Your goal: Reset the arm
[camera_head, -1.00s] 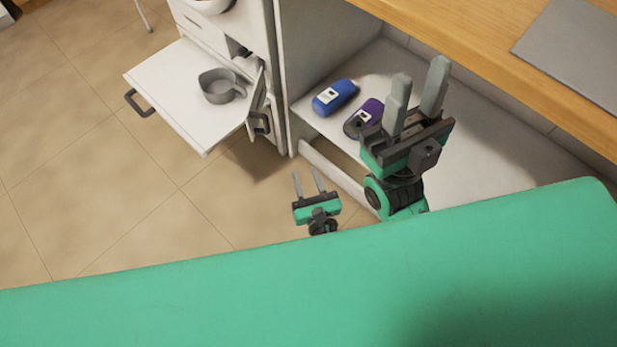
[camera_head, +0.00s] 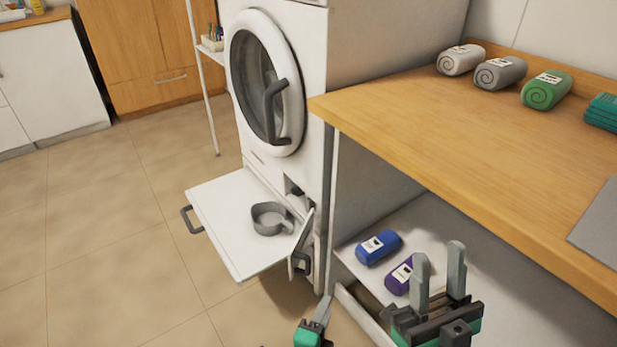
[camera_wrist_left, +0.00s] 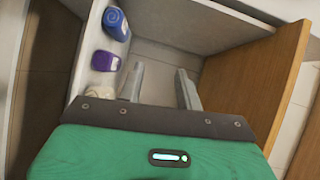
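My left gripper (camera_head: 320,313) is at the bottom edge of the head view, low in front of the shelf and below the open drawer, partly cut off. In the left wrist view its two fingers (camera_wrist_left: 162,87) stand apart with nothing between them. My right gripper (camera_head: 440,278) is at the lower right of the head view, its fingers upright, apart and empty. Most of both arms is out of view.
Floor at left is clear.

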